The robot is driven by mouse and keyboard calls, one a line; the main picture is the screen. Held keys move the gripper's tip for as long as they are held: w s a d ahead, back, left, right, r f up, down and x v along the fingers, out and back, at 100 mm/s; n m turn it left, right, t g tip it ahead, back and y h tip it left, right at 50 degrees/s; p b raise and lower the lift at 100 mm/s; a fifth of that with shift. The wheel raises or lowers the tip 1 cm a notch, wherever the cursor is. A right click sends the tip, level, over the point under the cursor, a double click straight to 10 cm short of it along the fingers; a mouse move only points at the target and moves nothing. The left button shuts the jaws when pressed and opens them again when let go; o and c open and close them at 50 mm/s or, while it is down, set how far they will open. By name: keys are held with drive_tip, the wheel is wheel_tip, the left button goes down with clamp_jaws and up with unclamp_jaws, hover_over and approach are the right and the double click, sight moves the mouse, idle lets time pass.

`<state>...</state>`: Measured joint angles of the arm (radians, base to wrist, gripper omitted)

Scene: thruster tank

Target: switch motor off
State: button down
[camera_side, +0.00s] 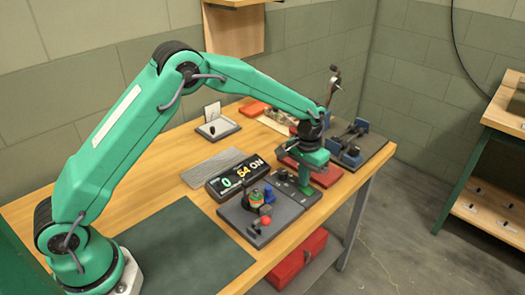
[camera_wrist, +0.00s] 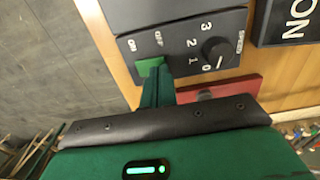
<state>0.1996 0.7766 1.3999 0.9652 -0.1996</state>
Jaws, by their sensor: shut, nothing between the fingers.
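The dark control panel (camera_side: 292,194) stands at the front right of the bench, beside the motor rig (camera_side: 262,213). In the wrist view the panel (camera_wrist: 180,28) shows ON and OFF labels and a black speed knob (camera_wrist: 216,50), its white mark near 0. A green square, the switch (camera_wrist: 150,65), lies below these labels. My gripper (camera_wrist: 157,82) is shut and empty, its tip against or just over the switch; contact is unclear. In the side view my gripper (camera_side: 305,182) points down at the panel. The display (camera_side: 238,177) reads 0, 54 and ON.
A red block (camera_side: 325,176) lies behind the gripper, with a dark plate of blue-clamped parts (camera_side: 350,150) beyond. A grey ribbed mat (camera_side: 212,168) and a small tray (camera_side: 218,128) lie farther left. The bench's front left holds a bare dark mat (camera_side: 185,255).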

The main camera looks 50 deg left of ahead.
drive_tip(key=shift+f, duration=0.6)
idle(0.6)
drive_tip(key=shift+r, duration=3.5)
drive_tip(key=shift+r, duration=0.1)
